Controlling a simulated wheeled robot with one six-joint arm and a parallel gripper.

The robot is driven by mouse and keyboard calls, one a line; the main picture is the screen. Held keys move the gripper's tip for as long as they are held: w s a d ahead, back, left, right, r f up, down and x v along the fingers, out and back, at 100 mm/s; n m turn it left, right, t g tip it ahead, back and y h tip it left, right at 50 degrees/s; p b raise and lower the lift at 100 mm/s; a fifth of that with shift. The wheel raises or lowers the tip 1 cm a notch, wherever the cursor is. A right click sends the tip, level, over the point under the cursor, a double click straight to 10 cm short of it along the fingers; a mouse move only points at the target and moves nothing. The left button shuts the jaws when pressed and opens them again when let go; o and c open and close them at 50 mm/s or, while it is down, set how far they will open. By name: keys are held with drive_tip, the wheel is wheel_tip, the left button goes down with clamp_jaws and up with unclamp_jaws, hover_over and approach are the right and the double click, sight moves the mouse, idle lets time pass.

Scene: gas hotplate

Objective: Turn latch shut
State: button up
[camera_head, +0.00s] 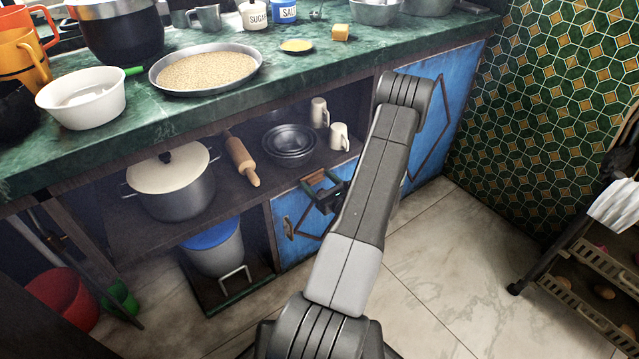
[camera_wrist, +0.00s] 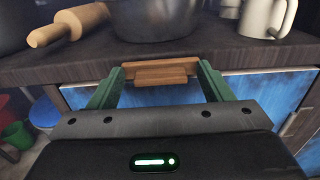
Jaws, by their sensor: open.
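The latch (camera_wrist: 160,78) is a small brown wooden piece at the front edge of the shelf, above the blue cabinet door (camera_wrist: 165,97). In the wrist view it lies level, crosswise between my green fingers. My gripper (camera_wrist: 162,69) is open, with one finger on each side of the latch; I cannot tell whether either finger touches it. In the head view my gripper (camera_head: 322,185) is at the top of the blue door (camera_head: 290,212), partly hidden by my arm. There the latch shows only as a small brown patch between the fingers.
On the shelf above stand a rolling pin (camera_head: 242,162), stacked metal bowls (camera_head: 288,143), mugs (camera_head: 339,136) and a lidded pot (camera_head: 172,185). A blue-lidded bin (camera_head: 212,250) stands left of the door. A rack (camera_head: 585,270) stands at right. The floor (camera_head: 440,255) between is clear.

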drive_tip(key=c, duration=1)
drive_tip(key=shift+m, duration=0.3)
drive_tip(key=m, duration=0.3)
drive_tip(key=shift+d+m+p, duration=0.1)
drive_tip(key=shift+m+p, duration=0.2)
drive_tip(key=shift+m, duration=0.1)
drive_tip(key=m, duration=0.4)
drive_tip(key=shift+m+p, duration=0.3)
drive_tip(key=shift+p, duration=0.1)
drive_tip(key=m+p, duration=0.1)
drive_tip(key=m, duration=0.3)
drive_tip(key=shift+w+f, duration=0.1)
drive_tip(key=shift+d+f+m+p, duration=0.1)
drive_tip(key=shift+m+p, duration=0.35)
drive_tip(key=shift+m, duration=1.95)
